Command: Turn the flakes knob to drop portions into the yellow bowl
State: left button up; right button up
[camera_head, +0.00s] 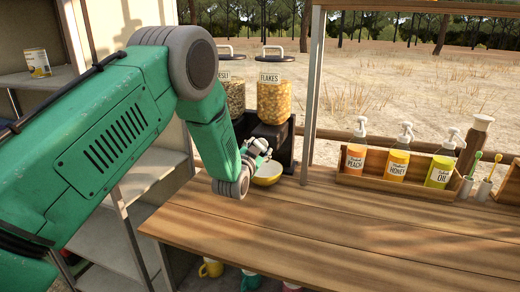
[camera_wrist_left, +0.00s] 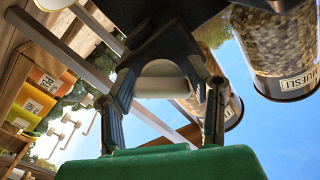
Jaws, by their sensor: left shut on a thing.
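The flakes dispenser (camera_head: 273,101) is a clear canister of orange flakes with a "FLAKES" label, on a dark base at the back of the counter. The yellow bowl (camera_head: 267,178) sits on the counter below it, partly covered by my gripper. My left gripper (camera_head: 257,151) is at the front of the base, just above the bowl. In the left wrist view, my left gripper's fingers (camera_wrist_left: 164,108) flank a dark part with a pale rounded face, which looks like the flakes knob (camera_wrist_left: 160,68); they are shut on it. Whether flakes lie in the bowl is unclear. My right gripper is not in view.
The muesli dispenser (camera_head: 236,96) stands left of the flakes. A wooden rack (camera_head: 395,182) holds several pump bottles at the right. The counter's front (camera_head: 330,235) is clear. Mugs (camera_head: 211,267) hang below its edge.

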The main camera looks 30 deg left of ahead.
pick_arm(q)
jog(key=m, duration=0.3)
jog(key=shift+r, duration=0.1)
jog(key=m+b, duration=0.1)
jog(key=m, duration=0.1)
jog(key=shift+m, duration=0.4)
jog(key=m+b, duration=0.1)
jog(key=m, duration=0.2)
jog(key=shift+a+r+m+b, duration=0.1)
jog(key=shift+m+b, duration=0.95)
jog(key=shift+m, duration=0.85)
jog(key=o, duration=1.2)
jog(key=shift+c, duration=0.2)
jog(key=shift+w, duration=0.1)
